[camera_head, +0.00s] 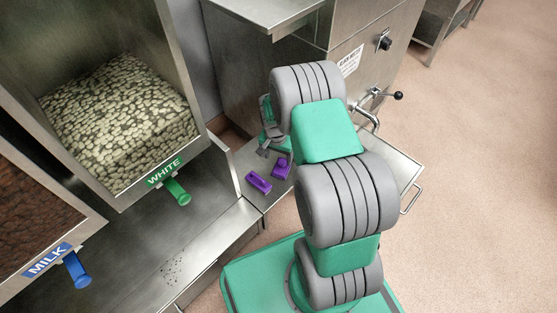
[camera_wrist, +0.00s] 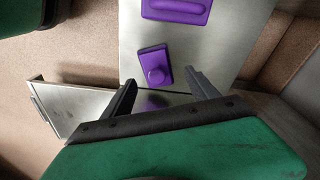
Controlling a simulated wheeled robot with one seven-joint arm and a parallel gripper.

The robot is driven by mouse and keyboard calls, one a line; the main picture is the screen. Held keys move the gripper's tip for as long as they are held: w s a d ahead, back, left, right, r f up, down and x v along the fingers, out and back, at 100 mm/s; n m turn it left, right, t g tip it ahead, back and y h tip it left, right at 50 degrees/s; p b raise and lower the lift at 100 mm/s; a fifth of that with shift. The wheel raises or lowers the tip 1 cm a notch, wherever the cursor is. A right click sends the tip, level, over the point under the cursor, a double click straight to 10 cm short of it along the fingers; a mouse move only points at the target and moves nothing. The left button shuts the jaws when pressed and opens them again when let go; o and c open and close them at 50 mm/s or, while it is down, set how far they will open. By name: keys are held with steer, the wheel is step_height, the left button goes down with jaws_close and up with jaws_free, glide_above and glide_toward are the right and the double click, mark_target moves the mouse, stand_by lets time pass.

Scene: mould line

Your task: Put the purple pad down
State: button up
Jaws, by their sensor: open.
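Two purple things lie on a steel shelf (camera_head: 250,202). One is a small block with a round knob on top (camera_head: 281,170); the other is a longer block with a raised bar or recess on top (camera_head: 258,183). I cannot tell for certain which is the pad. My gripper (camera_head: 271,148) is open and empty above the shelf, close to the knobbed block. In the wrist view, the knobbed block (camera_wrist: 154,66) shows just beyond and between my open fingers (camera_wrist: 162,84), apart from them. The longer block (camera_wrist: 178,8) is farther off, cut by the top edge.
A bin of pale pieces labelled WHITE (camera_head: 120,120) with a green handle (camera_head: 177,192) stands left of the shelf. A MILK bin with a blue handle (camera_head: 76,270) is at lower left. A steel cabinet (camera_head: 245,75) with a black-knobbed lever (camera_head: 397,96) stands behind. Open floor lies right.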

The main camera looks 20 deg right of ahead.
steer(key=s+a+r+n+p, duration=0.1)
steer(key=s+a+r+n, duration=0.15)
steer(key=r, duration=0.85)
steer(key=s+a+r+n, duration=0.2)
steer(key=s+a+r, duration=0.1)
steer(key=r, duration=0.8)
steer(key=s+a+r+n, duration=0.2)
steer(key=s+r, duration=0.1)
steer(key=s, duration=0.3)
steer(key=s+a+r+n+t+y, duration=0.1)
steer(key=s+a+r+n, duration=0.1)
steer(key=s, duration=0.5)
step_height(320, 180, up, 2)
steer(key=shift+s+a+r, duration=0.1)
steer(key=shift+s+a, duration=0.15)
steer(key=shift+a, duration=0.2)
